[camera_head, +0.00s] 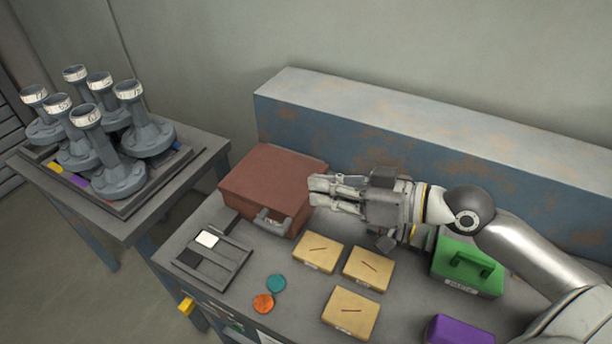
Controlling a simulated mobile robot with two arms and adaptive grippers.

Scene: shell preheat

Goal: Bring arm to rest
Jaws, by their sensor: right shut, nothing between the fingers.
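My right arm (540,262) comes in from the right side of the picture and reaches over the grey workbench. My right gripper (322,190) is shut and empty. Its fingers point left, at the right edge of a reddish-brown box (272,178) with a grey handle or latch on its front. From this one view I cannot tell whether the fingertips touch the box or hover above the bench beside it. My left gripper is not in view.
Tan boxes (318,252), a green box with a handle (468,268) and a purple box (456,331) stand on the bench. A teal disc (276,283), an orange disc (263,303) and a switch panel (211,255) lie left. Several grey shells (118,173) stand on a side table.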

